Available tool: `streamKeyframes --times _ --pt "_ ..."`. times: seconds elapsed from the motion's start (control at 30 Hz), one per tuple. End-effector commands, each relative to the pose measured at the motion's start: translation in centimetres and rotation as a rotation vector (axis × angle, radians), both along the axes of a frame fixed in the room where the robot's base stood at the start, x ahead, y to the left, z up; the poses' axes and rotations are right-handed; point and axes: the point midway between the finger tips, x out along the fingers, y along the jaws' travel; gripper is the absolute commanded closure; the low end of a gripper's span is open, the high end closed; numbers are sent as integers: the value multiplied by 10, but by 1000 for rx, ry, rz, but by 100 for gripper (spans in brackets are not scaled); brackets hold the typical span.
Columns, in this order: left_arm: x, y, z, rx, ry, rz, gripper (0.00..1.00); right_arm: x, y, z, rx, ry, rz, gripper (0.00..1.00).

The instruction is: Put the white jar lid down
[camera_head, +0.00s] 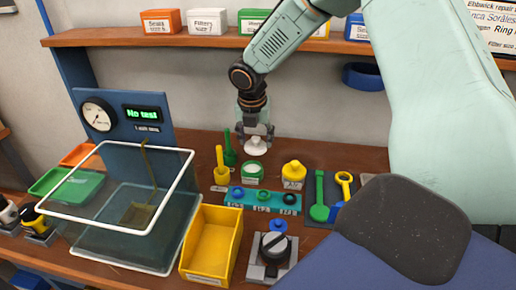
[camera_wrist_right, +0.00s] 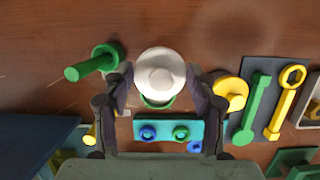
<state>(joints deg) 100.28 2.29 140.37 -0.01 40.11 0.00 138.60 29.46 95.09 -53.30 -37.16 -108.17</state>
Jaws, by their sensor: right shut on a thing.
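The white jar lid (camera_head: 255,148) is round with a raised knob. My right gripper (camera_head: 256,135) points down over the wooden bench and is shut on the lid. In the right wrist view the white lid (camera_wrist_right: 160,72) sits between the two dark fingers of my right gripper (camera_wrist_right: 160,80). A green round piece (camera_wrist_right: 157,103) shows partly from under the lid there; the rest of it is hidden. I cannot tell whether the lid touches anything below. My left gripper is not in view.
Green (camera_head: 229,150) and yellow (camera_head: 220,170) upright-handled tools stand left of the lid. A yellow-capped pot (camera_head: 293,174) is to the right. A teal strip with rings (camera_head: 262,199) lies in front. A glass tank (camera_head: 120,235) and yellow bin (camera_head: 212,245) are front left.

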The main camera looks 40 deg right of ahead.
Motion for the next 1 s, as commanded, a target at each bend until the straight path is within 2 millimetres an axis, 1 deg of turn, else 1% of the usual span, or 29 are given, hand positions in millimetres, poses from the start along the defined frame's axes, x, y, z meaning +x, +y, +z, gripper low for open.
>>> streamKeyframes --times 0.03,0.2,0.3,0.57,0.77,0.83,1.0 --pt "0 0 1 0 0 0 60 7 -9 0 -2 -1 -4 62" --pt "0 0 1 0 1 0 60 26 -33 -1 0 -1 -3 62" --pt "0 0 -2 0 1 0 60 23 -30 -21 0 5 1 62" --pt "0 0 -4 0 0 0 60 24 -29 -39 -1 1 1 62" --pt "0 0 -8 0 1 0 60 24 -30 -68 -1 2 0 62" --pt "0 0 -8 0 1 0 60 26 -32 -71 -1 1 1 62" --pt "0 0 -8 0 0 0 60 26 -32 -70 0 -1 1 62"
